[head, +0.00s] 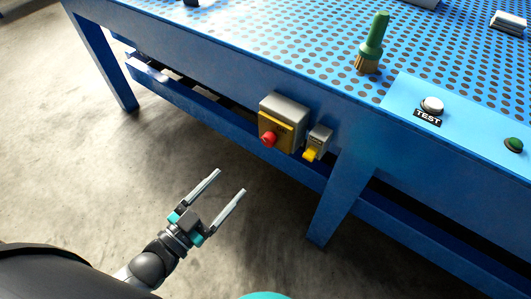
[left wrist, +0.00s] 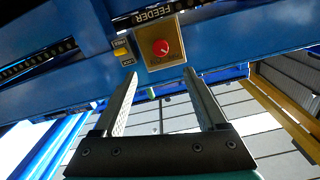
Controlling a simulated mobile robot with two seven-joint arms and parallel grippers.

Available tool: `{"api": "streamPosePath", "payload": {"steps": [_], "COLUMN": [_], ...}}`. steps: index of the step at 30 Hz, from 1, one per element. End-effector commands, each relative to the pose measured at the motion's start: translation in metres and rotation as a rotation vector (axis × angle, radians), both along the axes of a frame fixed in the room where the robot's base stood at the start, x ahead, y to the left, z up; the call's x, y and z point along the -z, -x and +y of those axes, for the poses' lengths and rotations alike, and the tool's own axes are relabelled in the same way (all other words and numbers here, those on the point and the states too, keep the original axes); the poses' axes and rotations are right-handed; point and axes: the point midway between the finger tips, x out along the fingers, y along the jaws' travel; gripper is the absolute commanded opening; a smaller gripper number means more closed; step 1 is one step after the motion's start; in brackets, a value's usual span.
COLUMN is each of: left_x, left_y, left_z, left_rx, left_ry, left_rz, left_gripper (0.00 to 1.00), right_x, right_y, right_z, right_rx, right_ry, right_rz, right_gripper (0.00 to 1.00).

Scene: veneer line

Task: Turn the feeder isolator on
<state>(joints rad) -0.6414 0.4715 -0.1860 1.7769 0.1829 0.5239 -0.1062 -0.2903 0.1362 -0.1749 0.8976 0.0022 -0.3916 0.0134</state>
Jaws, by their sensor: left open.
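The feeder isolator is a red rotary knob (head: 269,139) on a yellow plate (head: 275,127), on a grey box fixed to the blue table's front beam. In the left wrist view the red knob (left wrist: 161,48) sits beyond my fingertips, beside a label reading FEEDER (left wrist: 153,14). I cannot tell which position the knob is in. My left gripper (head: 230,182) is open and empty, below and left of the box in the head view. Its two fingers point toward the table and are apart from the knob. My right gripper is not in view.
A smaller grey box with a yellow switch (head: 310,154) sits just right of the isolator. A table leg (head: 338,195) stands further right. On the perforated tabletop are a green-handled brush (head: 373,42) and a white TEST button (head: 432,104). The floor around my gripper is clear.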

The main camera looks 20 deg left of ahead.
Motion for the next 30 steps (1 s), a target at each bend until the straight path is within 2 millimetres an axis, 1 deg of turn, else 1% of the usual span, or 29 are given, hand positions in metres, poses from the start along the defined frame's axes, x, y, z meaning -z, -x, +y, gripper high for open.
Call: {"api": "streamPosePath", "payload": {"steps": [8,18,24,30], "left_x": [0.000,0.001,0.002,0.002], "left_y": [-0.042,-0.093,-0.117,-0.132], "left_z": [-0.016,-0.034,-0.043,-0.048], "left_rx": [0.000,-0.001,-0.001,-0.002], "left_ry": [0.002,0.001,0.002,0.000], "left_rz": [-0.004,0.000,0.001,0.003], "left_gripper": [0.74,0.74,0.74,0.74], "right_x": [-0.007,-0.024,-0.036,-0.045], "right_y": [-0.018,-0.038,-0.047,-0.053], "right_z": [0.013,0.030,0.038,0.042], "right_rx": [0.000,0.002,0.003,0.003], "right_ry": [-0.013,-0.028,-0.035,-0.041], "right_rz": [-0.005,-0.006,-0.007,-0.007], "right_gripper": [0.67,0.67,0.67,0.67]}}
